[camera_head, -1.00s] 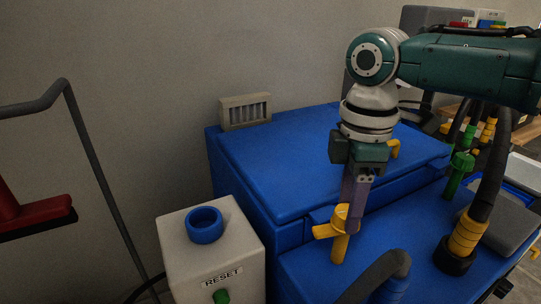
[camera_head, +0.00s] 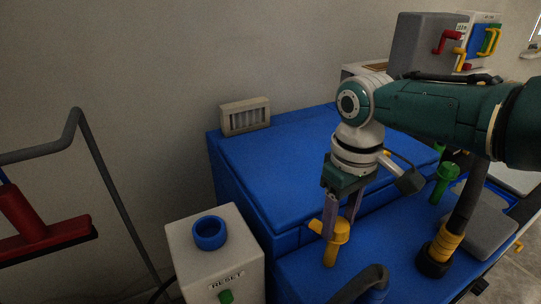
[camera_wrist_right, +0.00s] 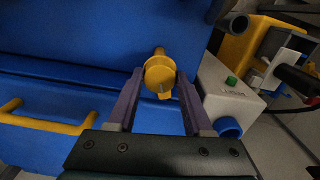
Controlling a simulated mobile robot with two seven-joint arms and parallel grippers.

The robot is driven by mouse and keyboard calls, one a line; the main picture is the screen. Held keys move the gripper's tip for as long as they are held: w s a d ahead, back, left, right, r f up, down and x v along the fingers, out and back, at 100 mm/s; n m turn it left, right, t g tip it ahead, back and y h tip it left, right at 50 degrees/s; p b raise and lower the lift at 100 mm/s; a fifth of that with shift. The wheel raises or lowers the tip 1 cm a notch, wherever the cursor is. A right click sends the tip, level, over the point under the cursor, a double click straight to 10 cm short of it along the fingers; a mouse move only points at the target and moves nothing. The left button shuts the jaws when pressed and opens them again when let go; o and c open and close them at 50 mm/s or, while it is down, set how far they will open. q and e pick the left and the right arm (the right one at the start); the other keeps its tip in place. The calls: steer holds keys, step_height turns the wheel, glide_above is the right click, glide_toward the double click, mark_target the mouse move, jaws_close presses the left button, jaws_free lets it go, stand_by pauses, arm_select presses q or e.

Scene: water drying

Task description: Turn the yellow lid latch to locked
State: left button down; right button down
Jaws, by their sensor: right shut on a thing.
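The yellow lid latch (camera_head: 341,232) sits at the front edge of the blue machine's lid, with a round hub and a short lever pointing to the left. A yellow stem hangs below the hub. My right gripper (camera_head: 337,219) comes down from above with one finger on each side of the latch. In the right wrist view the latch (camera_wrist_right: 160,73) lies between the two finger tips of my right gripper (camera_wrist_right: 158,82), which is shut on it. My left gripper does not show.
The blue lid (camera_head: 290,160) carries a grey vent (camera_head: 245,116) at its back left. A white RESET box (camera_head: 225,255) with a blue ring (camera_head: 209,233) stands at the left. A black hose with a yellow collar (camera_head: 445,242) stands to the right of the latch.

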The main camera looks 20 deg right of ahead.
steer(key=shift+r+m+p, duration=0.1)
steer(key=shift+m+p, duration=0.4)
steer(key=shift+m, duration=1.5)
steer(key=shift+c, duration=1.5)
jaws_free()
step_height(320, 180, up, 10)
steer(key=p, duration=0.4)
